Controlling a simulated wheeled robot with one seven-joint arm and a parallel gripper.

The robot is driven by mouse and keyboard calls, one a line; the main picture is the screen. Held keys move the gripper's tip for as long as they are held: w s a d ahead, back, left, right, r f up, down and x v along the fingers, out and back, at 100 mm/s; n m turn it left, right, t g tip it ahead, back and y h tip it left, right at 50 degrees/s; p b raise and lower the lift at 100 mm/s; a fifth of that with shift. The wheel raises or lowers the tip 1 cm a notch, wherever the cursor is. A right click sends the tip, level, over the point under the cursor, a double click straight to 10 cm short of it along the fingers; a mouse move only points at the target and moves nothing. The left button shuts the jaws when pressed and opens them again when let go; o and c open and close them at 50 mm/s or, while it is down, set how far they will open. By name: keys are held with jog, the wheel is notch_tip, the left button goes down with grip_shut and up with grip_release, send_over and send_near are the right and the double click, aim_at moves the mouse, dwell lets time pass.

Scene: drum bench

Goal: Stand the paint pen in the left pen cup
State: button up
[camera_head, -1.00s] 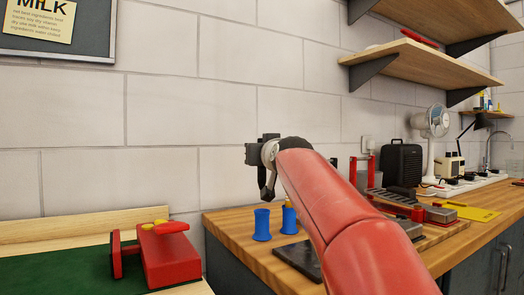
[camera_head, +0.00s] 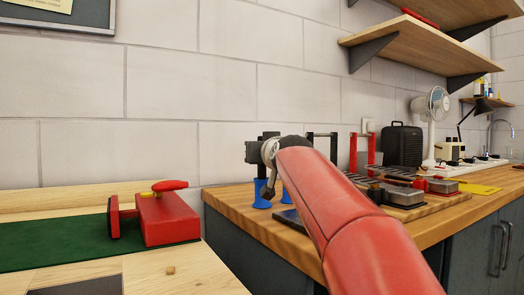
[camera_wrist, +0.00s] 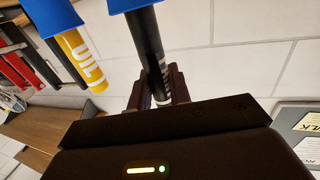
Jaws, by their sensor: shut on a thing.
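The black paint pen (camera_wrist: 147,38) is between the fingers of my gripper (camera_wrist: 158,88) in the wrist view, which is turned roughly upside down. The pen's far end meets the mouth of the blue left cup (camera_wrist: 128,4), seemingly inside it; how deep is hidden. In the head view my gripper (camera_head: 267,188) is just above and in front of the left cup (camera_head: 260,203), overlapping it, and the pen cannot be made out. The right cup (camera_head: 285,196), partly behind my arm, also shows in the wrist view (camera_wrist: 48,14), holding a yellow pen (camera_wrist: 80,57).
A dark flat pad (camera_head: 287,217) lies on the wooden bench (camera_head: 235,207) near the cups. A metal and red pedal-like device (camera_head: 405,192) stands to the right. A red block-like item (camera_head: 168,218) is on the green mat (camera_head: 70,243) at left. The wall is close behind.

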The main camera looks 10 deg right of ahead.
jog(key=shift+f, duration=0.15)
jog(key=o, duration=0.8)
jog(key=s+b, duration=0.1)
jog(key=s, duration=0.6)
jog(key=shift+s+d, duration=0.2)
jog(key=shift+s, duration=0.2)
